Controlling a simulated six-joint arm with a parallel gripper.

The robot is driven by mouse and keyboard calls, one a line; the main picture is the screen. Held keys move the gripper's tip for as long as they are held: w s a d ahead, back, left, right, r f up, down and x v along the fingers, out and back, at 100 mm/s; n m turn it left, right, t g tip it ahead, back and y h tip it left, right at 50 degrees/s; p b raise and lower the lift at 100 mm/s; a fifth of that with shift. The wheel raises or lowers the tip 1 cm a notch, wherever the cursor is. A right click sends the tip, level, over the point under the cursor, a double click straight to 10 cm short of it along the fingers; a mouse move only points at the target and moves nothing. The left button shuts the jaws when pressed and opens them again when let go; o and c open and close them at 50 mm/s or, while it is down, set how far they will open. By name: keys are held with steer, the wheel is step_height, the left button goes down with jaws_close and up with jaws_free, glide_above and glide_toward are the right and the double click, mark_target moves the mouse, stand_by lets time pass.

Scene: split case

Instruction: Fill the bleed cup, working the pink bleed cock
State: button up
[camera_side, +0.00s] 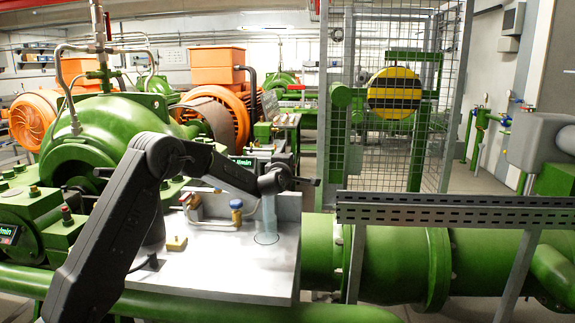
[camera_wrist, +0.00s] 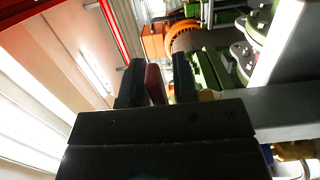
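My gripper (camera_side: 306,182) is above the right part of the grey plate (camera_side: 225,268) in the side view, its fingers pointing right. In the wrist view my gripper (camera_wrist: 158,80) has its two black fingers apart. A dark red piece (camera_wrist: 154,84) shows between them, close to the left finger; I cannot tell if it is held. A pale blue, see-through upright shape (camera_side: 269,213), perhaps the cup, is below my wrist over a dark ring marked on the plate. A blue-capped brass fitting (camera_side: 236,206) stands left of it. I make out no clearly pink cock.
A small yellow block (camera_side: 176,243) is on the plate's left part. An upright grey panel backs the plate. A slotted grey rail (camera_side: 450,212) runs at the right above thick green pipe (camera_side: 395,265). Green pump casing (camera_side: 105,135) and orange motors are behind at the left.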

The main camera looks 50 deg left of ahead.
steer(key=shift+o, duration=0.7)
steer(key=v, duration=1.4)
steer(key=shift+w, duration=0.15)
steer(key=w+d+n+g+y, duration=0.3)
steer(key=d+n+g+y, duration=0.1)
steer(key=g+y, duration=0.1)
steer(key=x, duration=1.3)
steer(key=shift+a+f, duration=0.15)
steer(key=shift+f, duration=0.15)
steer(key=shift+c, duration=0.3)
steer(key=shift+s, duration=0.1)
jaws_close()
